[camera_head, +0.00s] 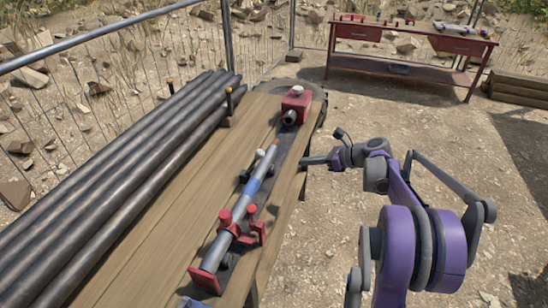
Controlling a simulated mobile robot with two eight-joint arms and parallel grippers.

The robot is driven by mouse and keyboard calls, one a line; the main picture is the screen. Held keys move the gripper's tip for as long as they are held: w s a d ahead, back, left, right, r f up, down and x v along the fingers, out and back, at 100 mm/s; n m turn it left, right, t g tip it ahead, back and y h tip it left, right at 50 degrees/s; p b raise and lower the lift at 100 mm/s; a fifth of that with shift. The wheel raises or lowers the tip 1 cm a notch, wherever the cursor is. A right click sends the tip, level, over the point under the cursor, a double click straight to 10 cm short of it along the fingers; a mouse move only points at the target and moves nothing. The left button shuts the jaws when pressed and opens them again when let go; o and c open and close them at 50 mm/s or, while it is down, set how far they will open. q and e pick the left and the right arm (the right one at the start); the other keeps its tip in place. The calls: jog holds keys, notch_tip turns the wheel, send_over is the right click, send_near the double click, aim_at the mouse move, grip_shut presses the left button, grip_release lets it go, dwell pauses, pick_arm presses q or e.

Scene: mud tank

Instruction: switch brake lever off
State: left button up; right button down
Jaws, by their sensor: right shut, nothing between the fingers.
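I cannot tell for sure which part is the brake lever. A long grey rod with a blue band (252,187) lies along the right side of the wooden bench, held in a red clamp (252,229) with two red knobs. Small dark fittings (251,165) sit beside the rod. A red block with a pale cap and a dark round opening (296,104) stands at the bench's far end. My right gripper (304,162) is shut and empty, its tip pointing left at the bench's right edge, just right of the rod and apart from it. My left gripper is out of view.
Several dark pipes (110,165) lie along the left of the wooden bench (165,232), held by upright posts. A metal fence rail (90,35) runs behind. A red workbench (400,45) stands at the back right. Open dirt ground lies right of the bench.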

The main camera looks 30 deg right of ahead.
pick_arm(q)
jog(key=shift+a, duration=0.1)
pick_arm(e)
jog(key=shift+a, duration=0.1)
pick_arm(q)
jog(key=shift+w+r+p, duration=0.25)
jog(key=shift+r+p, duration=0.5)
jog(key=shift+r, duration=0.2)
pick_arm(e)
jog(key=w+r+x, duration=0.1)
jog(key=r+x, duration=0.1)
jog(key=x, duration=1)
jog(key=shift+w+a, duration=0.4)
